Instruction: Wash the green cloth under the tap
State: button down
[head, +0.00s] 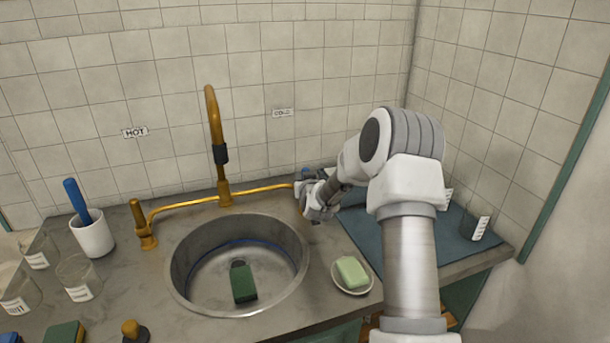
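A dark green block (243,284), more like a sponge than a cloth, lies on the floor of the round metal sink (178,262). The brass tap (212,125) rises behind the sink, its spout above the basin. No water stream is visible. A brass pipe runs to a valve (145,228) at the left, under the HOT sign (135,132). My gripper (309,197) is at the right end of the pipe, below the COLD sign (283,113), where the other valve is mostly hidden. Its fingers are too small and covered to tell whether they are open or shut.
A soap dish (352,291) with pale green soap (353,271) stands right of the sink. A blue mat (375,238) lies behind it, partly behind my arm. A white cup (93,237) with a blue-handled tool and glass beakers (78,277) stand at the left.

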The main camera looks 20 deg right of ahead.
jog(key=c, duration=0.6)
grip_release()
jog(key=v, duration=1.7)
jog(key=shift+s, duration=0.2)
